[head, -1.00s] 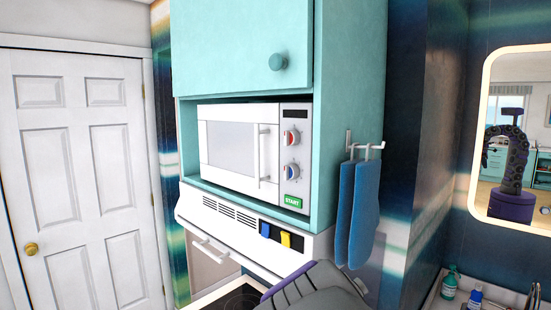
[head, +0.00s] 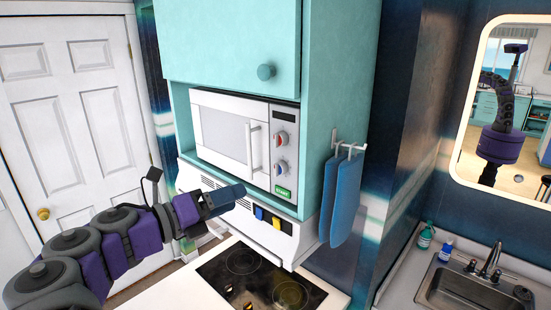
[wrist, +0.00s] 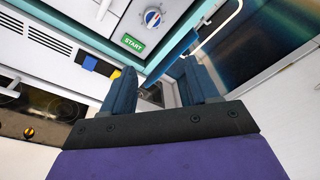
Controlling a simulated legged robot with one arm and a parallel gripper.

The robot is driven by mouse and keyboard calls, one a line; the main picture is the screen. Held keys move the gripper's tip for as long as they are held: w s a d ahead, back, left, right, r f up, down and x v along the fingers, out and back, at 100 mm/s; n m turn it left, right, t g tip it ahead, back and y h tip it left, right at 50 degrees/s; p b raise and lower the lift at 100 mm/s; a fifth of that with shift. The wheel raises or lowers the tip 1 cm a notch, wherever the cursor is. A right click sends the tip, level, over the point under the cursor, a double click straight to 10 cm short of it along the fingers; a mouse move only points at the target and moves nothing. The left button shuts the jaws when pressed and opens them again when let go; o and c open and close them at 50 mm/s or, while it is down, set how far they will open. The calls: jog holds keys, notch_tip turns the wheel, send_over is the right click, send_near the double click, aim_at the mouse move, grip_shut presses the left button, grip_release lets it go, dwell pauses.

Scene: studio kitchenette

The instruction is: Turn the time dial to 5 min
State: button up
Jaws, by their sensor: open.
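The white microwave (head: 222,128) sits in a teal cabinet niche. Its right panel carries an upper dial with red (head: 281,139) and a lower dial with blue (head: 280,168), above a green START button (head: 283,192). Which one is the time dial, and its marks, are too small to read. The lower dial also shows at the top of the wrist view (wrist: 152,17). My gripper (head: 228,197) is below and left of the dials, in front of the range hood, apart from the microwave. In the wrist view its two blue fingers (wrist: 161,82) are spread and empty.
The hood (head: 272,235) with blue and yellow switches is below the microwave. A black cooktop (head: 245,285) lies beneath. Blue mitts (head: 342,200) hang on a hook at the cabinet's right side. A sink (head: 470,288) is at lower right.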

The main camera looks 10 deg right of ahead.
jog(key=n, duration=0.2)
send_near(280, 171)
jog(key=shift+t, duration=0.4)
jog(key=x, duration=0.5)
jog(key=shift+w+d+f, duration=0.15)
jog(key=shift+d+f, duration=0.1)
jog(key=shift+d, duration=0.05)
jog(key=shift+w+a, duration=0.3)
jog(key=shift+w, duration=0.35)
jog(key=shift+d, duration=1.75)
jog(key=shift+w+a, duration=0.2)
jog(key=shift+a, duration=0.4)
jog(key=c, duration=0.4)
jog(key=shift+s, duration=0.1)
jog(key=shift+c, duration=1)
jog(key=shift+m+p, duration=0.3)
jog(key=shift+p, duration=0.05)
jog(key=c, duration=0.4)
